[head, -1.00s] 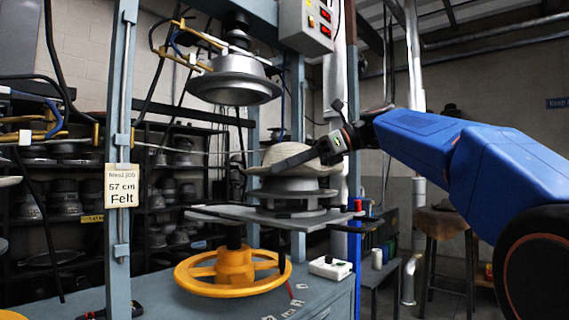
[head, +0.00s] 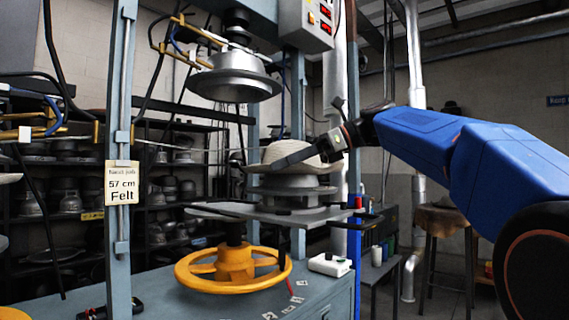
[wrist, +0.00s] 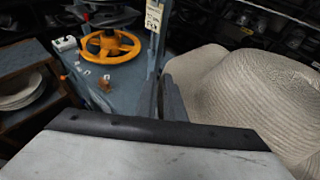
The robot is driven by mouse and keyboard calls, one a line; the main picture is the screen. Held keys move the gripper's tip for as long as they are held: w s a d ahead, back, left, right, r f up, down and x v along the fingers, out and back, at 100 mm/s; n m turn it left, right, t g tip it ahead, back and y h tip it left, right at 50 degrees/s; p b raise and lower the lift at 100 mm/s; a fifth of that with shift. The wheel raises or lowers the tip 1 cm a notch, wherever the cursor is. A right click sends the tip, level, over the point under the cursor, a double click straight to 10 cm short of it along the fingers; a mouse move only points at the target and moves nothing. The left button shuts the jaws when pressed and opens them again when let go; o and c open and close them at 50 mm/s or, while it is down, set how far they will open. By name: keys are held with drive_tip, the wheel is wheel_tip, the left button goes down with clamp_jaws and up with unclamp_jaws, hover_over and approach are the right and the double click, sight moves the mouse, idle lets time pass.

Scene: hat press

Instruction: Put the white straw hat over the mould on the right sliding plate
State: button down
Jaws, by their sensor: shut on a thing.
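The white straw hat (head: 287,154) is crown up in the head view, at the top of the grey stacked mould (head: 284,194) on the right sliding plate (head: 225,208). The hat looks slightly tilted, and whether its brim touches the mould is not clear. My gripper (head: 283,162) reaches in from the right and is shut on the hat's near side. In the wrist view the hat (wrist: 245,85) fills the right side, beside my gripper's fingers (wrist: 165,97). The mould's upper part is hidden by the hat.
A metal press head (head: 236,80) hangs above and left of the hat. A yellow handwheel (head: 235,268) is below the plate. A blue-grey press post (head: 121,130) with a "57 cm Felt" card stands left. A white box (head: 330,264) is on the bench. Shelves of moulds stand behind.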

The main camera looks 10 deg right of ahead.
drive_tip(key=shift+f, duration=0.15)
drive_tip(key=c, duration=1.8)
unclamp_jaws()
drive_tip(key=v, duration=1.7)
drive_tip(key=shift+d, duration=0.15)
